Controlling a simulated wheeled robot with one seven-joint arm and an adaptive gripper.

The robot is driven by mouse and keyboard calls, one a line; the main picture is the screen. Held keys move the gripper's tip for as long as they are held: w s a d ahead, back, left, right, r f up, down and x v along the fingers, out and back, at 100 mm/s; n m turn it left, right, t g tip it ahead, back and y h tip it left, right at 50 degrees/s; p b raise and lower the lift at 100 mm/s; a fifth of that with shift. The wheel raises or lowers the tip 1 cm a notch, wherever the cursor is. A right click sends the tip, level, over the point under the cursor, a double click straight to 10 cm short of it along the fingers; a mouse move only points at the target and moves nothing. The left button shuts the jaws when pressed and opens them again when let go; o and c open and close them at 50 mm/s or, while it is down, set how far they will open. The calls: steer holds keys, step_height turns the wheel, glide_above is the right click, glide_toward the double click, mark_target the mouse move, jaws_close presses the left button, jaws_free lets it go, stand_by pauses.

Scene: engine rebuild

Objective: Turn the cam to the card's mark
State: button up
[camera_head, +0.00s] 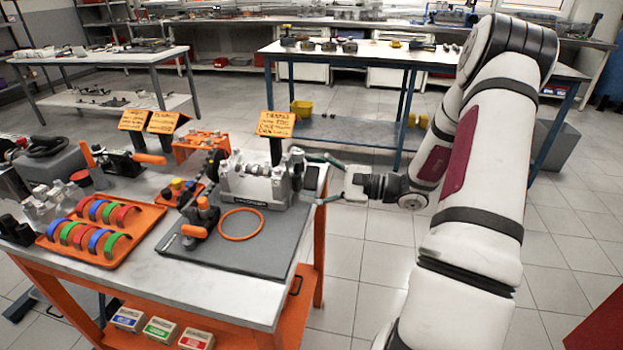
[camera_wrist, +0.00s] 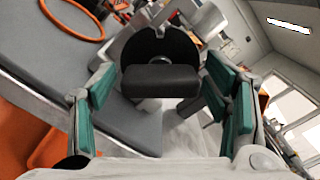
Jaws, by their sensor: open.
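The grey engine block (camera_head: 256,183) stands on the dark mat. In the wrist view, a dark round disc with a thick black bar (camera_wrist: 160,83) across it faces me, apparently the cam's turning end. The bar lies nearly level in that picture. My gripper (camera_wrist: 160,76) is open, with one teal finger pad on each side of the bar and clear gaps between. In the head view, my gripper (camera_head: 318,163) is at the block's right end, and the disc is hard to make out there. An orange card (camera_head: 275,124) stands behind the block; its writing is too small to read.
An orange ring (camera_head: 241,224) lies on the grey mat (camera_head: 240,258) before the block. An orange tray (camera_head: 145,222) of coloured half-rings is at left. The floor (camera_head: 345,275) right of the table is clear.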

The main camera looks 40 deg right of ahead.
steer(key=shift+c, duration=0.2)
steer(key=c, duration=1.1)
steer(key=shift+m, duration=0.3)
steer(key=m+p, duration=0.3)
steer(key=shift+a+r, duration=0.1)
steer(key=m+p, duration=0.2)
steer(key=m, duration=0.3)
